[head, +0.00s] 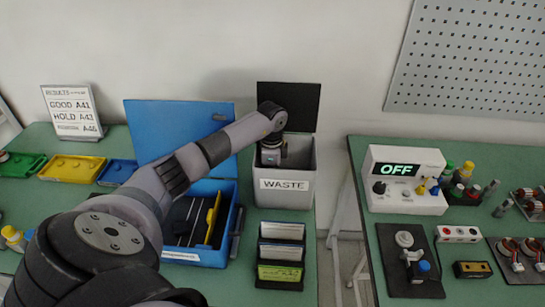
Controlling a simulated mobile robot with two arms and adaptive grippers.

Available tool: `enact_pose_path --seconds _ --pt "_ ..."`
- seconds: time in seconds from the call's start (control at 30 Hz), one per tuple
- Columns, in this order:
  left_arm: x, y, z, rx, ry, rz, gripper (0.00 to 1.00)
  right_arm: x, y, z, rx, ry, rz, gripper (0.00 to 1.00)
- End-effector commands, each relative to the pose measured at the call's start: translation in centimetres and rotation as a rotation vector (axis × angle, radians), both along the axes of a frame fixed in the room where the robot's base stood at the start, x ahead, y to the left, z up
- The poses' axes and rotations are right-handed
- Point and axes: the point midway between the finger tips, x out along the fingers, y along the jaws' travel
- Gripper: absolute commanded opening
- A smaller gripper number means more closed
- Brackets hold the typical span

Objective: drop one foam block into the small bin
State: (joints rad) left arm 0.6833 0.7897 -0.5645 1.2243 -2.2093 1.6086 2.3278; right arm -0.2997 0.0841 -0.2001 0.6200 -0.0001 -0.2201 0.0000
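The small bin (303,197) is light grey with a WASTE label, and its dark lid (303,105) stands open behind it. My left arm reaches in from the lower left, and my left gripper (271,157) points down at the mouth of the bin. Its fingers are at or inside the opening, partly hidden by the wrist and the bin's rim. I cannot tell whether they are open or shut or hold anything. No foam block is clearly visible. My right gripper is not in view.
A blue case (228,246) with its lid raised stands left of the bin, under my arm. A card holder (280,250) stands in front of the bin. Coloured trays (71,168) lie at the left. A gap separates the right bench (362,160), which holds a tester reading OFF (404,190).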

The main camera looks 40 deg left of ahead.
Motion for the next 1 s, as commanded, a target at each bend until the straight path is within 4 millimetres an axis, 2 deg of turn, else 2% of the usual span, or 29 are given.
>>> enact_pose_path --seconds 0.27,0.3,0.63,1.0 --pt "0.0 0.0 0.0 0.000 0.000 0.000 0.15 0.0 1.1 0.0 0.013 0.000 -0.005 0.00" --pt "0.0 0.0 0.0 0.000 0.000 0.000 0.26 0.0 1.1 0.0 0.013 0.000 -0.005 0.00" --pt "0.0 0.0 0.0 0.000 0.000 0.000 0.48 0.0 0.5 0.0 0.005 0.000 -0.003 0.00" --pt "0.0 0.0 0.4 0.001 -0.001 0.000 0.49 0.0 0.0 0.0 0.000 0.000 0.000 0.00"
